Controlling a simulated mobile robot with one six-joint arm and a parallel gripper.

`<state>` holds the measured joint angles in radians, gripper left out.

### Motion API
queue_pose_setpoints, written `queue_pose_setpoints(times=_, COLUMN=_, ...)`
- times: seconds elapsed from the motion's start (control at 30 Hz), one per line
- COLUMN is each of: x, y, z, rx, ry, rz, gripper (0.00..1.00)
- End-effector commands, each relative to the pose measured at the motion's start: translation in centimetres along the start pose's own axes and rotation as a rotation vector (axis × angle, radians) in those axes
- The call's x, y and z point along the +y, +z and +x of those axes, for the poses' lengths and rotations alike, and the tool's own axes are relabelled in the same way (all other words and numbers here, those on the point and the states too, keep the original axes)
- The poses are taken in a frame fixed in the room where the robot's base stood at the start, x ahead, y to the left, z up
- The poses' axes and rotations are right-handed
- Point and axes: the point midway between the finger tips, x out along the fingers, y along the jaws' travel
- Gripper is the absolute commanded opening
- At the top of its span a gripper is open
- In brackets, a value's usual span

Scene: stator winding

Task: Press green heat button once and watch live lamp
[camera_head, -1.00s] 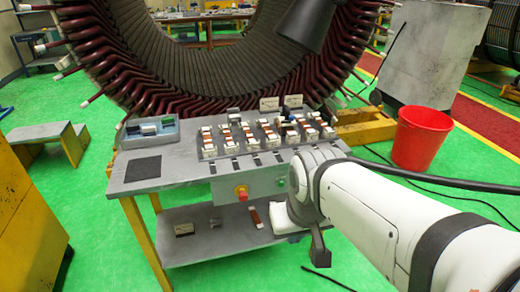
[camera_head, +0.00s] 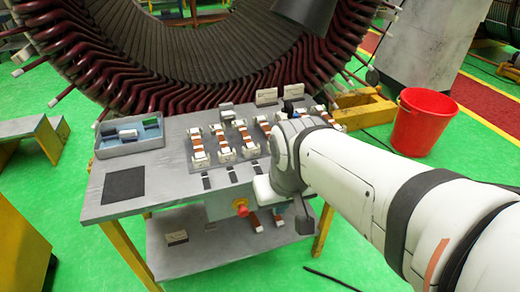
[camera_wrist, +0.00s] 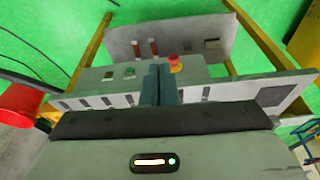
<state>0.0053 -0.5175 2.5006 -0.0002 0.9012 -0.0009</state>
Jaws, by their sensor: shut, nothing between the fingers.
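The green button (camera_wrist: 129,73) shows in the wrist view on the grey panel at the table's front, left of the red button (camera_wrist: 175,63). In the head view the red button (camera_head: 241,207) shows, while my arm hides the green one. My gripper (camera_wrist: 160,70) is shut and empty, its two dark teal fingers together. In the wrist view the fingertips appear between the two buttons; I cannot tell their distance from the panel. In the head view my wrist covers the table's front right part, and my fingers are hidden. I cannot make out a live lamp.
The grey worktable (camera_head: 180,190) bears a row of copper-and-white coil pieces (camera_head: 197,145) and a blue-grey tray (camera_head: 130,135). A lower shelf (camera_head: 210,250) holds small parts. The large stator (camera_head: 190,60) stands behind. A red bucket (camera_head: 423,122) stands at right on green floor.

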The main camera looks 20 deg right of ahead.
Motion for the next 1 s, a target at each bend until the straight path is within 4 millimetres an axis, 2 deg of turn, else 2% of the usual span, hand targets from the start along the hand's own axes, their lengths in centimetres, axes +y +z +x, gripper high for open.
queue_pose_setpoints(times=0.07, x=-0.1, y=0.1, z=0.7, rx=-0.01, ry=-0.013, rz=0.047, gripper=0.0)
queue_pose_setpoints(times=0.17, x=-0.5, y=0.2, z=3.0, rx=-0.044, ry=-0.062, rz=0.227, gripper=0.0)
queue_pose_setpoints(times=0.27, x=-0.8, y=0.2, z=6.8, rx=-0.111, ry=-0.141, rz=0.592, gripper=0.0)
queue_pose_setpoints(times=0.47, x=0.2, y=-1.7, z=15.8, rx=-0.329, ry=-0.316, rz=1.627, gripper=0.0)
queue_pose_setpoints(times=0.5, x=0.8, y=-2.3, z=17.6, rx=-0.382, ry=-0.346, rz=1.842, gripper=0.0)
queue_pose_setpoints(times=0.57, x=2.1, y=-3.1, z=20.2, rx=-0.47, ry=-0.389, rz=2.165, gripper=0.0)
queue_pose_setpoints(times=0.6, x=3.1, y=-3.7, z=21.9, rx=-0.532, ry=-0.418, rz=2.378, gripper=0.0)
queue_pose_setpoints(times=0.73, x=7.2, y=-4.9, z=27.0, rx=-0.754, ry=-0.507, rz=3.003, gripper=0.0)
queue_pose_setpoints(times=0.77, x=8.2, y=-5.1, z=27.9, rx=0.745, ry=0.485, rz=-2.879, gripper=0.0)
queue_pose_setpoints(times=0.8, x=9.4, y=-5.2, z=29.1, rx=0.73, ry=0.459, rz=-2.718, gripper=0.0)
queue_pose_setpoints(times=0.9, x=12.1, y=-5.3, z=31.4, rx=0.7, ry=0.412, rz=-2.393, gripper=0.0)
queue_pose_setpoints(times=1.0, x=13.9, y=-5.3, z=32.7, rx=0.682, ry=0.387, rz=-2.192, gripper=0.0)
